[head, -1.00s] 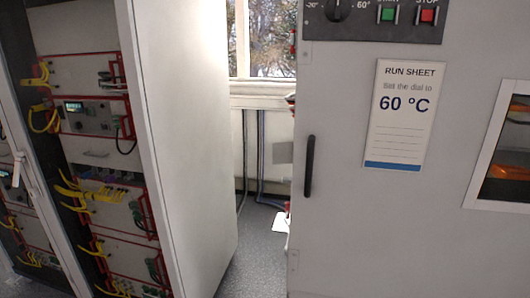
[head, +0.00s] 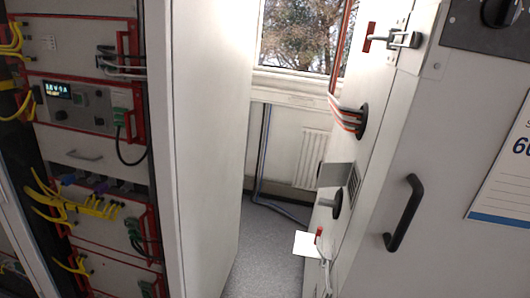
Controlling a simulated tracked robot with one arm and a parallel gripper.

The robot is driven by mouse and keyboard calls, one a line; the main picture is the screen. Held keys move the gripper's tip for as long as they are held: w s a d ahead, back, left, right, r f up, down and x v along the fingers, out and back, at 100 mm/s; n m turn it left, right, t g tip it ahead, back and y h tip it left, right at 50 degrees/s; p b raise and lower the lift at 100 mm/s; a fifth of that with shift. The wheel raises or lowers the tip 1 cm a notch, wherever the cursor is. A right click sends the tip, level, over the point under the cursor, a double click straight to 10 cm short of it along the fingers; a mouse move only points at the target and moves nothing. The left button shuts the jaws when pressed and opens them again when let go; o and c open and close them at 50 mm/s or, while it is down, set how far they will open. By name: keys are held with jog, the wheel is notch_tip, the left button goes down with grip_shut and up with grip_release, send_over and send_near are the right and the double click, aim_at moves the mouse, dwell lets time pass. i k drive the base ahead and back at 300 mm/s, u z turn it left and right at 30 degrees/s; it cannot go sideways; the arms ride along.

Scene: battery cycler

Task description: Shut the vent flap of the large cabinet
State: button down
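The large grey cabinet (head: 400,130) stands at the right, its front at an angle and its left side now in view. On that side a plain grey plate (head: 335,175), which looks like the vent flap, sticks out to the left, standing open. A slatted vent (head: 354,180) shows just right of it. The flap's hinge cannot be made out. My gripper is not in view, so its state is hidden.
A tall rack cabinet (head: 205,150) with instruments and yellow cables stands at the left. A floor gap (head: 265,255) runs between the cabinets towards a window (head: 305,35). A black door handle (head: 405,213), a cable port (head: 362,120) and a latch (head: 392,39) project from the large cabinet.

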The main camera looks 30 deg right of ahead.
aim_at(336, 174)
jog(key=z, duration=0.2)
jog(key=i, duration=1.1)
jog(key=z, duration=0.85)
jog(key=i, duration=0.25)
jog(key=z, duration=0.25)
